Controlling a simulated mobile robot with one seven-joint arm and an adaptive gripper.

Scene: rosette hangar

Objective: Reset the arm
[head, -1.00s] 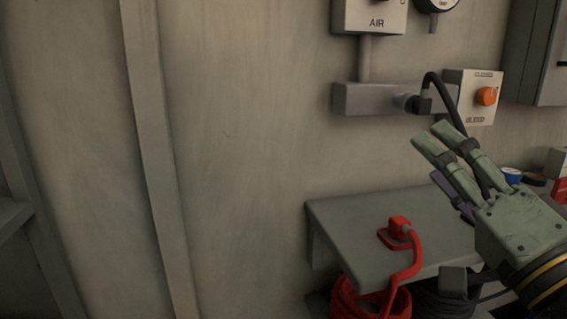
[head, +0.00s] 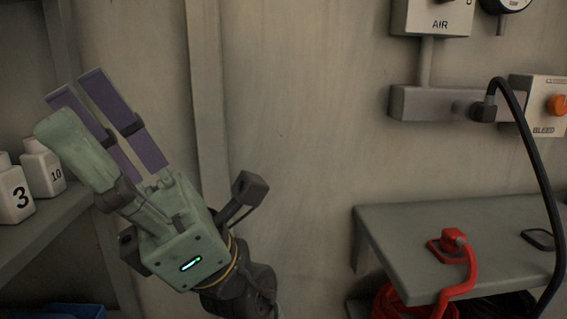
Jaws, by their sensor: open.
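My gripper (head: 95,125) is in the left part of the head view, in front of the bare wall and close to the shelf at the left. It is pale green with purple pads on its fingers, and its fingers point up and to the left. The fingers are apart and nothing is seen between them. My arm below it runs down out of the picture.
White bottles numbered 3 (head: 16,195) and 10 (head: 42,168) stand on the left shelf (head: 45,222). At right, a black hose (head: 541,175) hangs from the wall manifold (head: 430,103). A red fitting (head: 453,242) sits on the grey bench (head: 400,225). The wall between is clear.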

